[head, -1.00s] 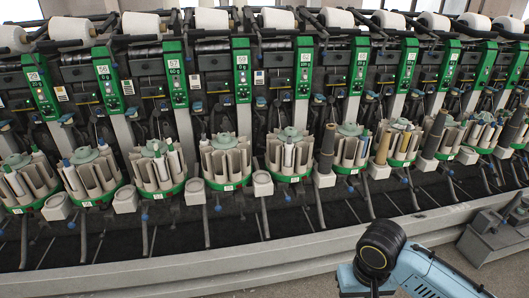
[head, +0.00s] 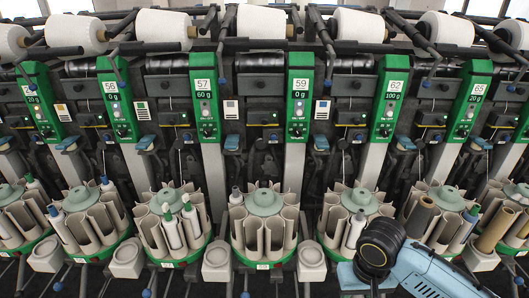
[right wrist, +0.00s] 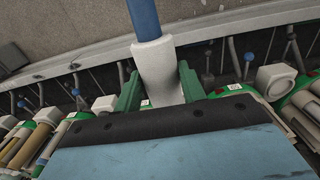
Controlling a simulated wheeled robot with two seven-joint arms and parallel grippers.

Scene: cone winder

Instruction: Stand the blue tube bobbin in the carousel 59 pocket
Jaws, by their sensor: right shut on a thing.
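The blue tube bobbin (right wrist: 154,60) is in the right wrist view, with white yarn on a blue tube that runs out of the top of the picture. The green fingers of my right gripper (right wrist: 160,88) are shut on its white yarn, one on each side. In the head view only my right arm shows at lower right; the gripper and held bobbin are hidden or out of view. The carousel 59 (head: 265,202) stands below and slightly left of the green 59 panel (head: 298,95). A grey-tipped bobbin sits at its left; several other pockets look empty. My left gripper is not in view.
Pale square boxes (head: 218,262) sit between the carousels. Green panels and white yarn cones (head: 262,22) rise behind.

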